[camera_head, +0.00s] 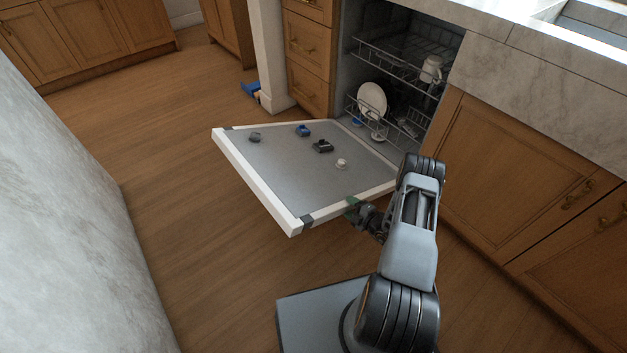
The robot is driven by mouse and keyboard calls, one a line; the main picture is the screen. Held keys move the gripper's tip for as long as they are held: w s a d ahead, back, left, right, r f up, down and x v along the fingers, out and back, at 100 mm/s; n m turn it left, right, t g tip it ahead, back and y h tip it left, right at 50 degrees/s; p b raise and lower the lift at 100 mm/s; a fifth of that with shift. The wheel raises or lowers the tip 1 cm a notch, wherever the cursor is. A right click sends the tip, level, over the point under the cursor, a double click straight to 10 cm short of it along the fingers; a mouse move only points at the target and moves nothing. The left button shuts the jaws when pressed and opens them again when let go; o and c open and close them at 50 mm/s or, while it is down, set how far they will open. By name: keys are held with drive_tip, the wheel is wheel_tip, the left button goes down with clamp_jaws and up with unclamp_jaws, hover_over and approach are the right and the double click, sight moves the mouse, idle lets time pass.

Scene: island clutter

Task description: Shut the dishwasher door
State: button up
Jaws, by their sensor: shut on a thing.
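The dishwasher door (275,180) is folded down, close to level, with its grey inner face up and a white rim around it. The dishwasher (352,70) stands open behind it, with two wire racks inside. My gripper (354,208) is at the door's near side edge, between its outer corner and the cabinet. It is shut, and what lies between the fingers looks like the door's edge, though the fingertips are small and partly hidden by my wrist.
The lower rack (385,113) holds a white plate (372,99), and a white mug (431,68) is in the upper rack. Wooden cabinets (515,170) stand close on the right. A pale island side (60,220) bounds the left. Wooden floor (190,230) is clear between.

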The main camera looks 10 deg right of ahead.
drive_tip(key=shift+w+d+r, duration=0.2)
drive_tip(key=shift+d+r, duration=0.15)
drive_tip(key=shift+r, duration=0.3)
drive_tip(key=shift+d+r+p, duration=0.1)
drive_tip(key=shift+r+p, duration=0.15)
drive_tip(key=shift+p, duration=0.1)
drive_tip(key=o, duration=1)
drive_tip(key=shift+f, duration=0.1)
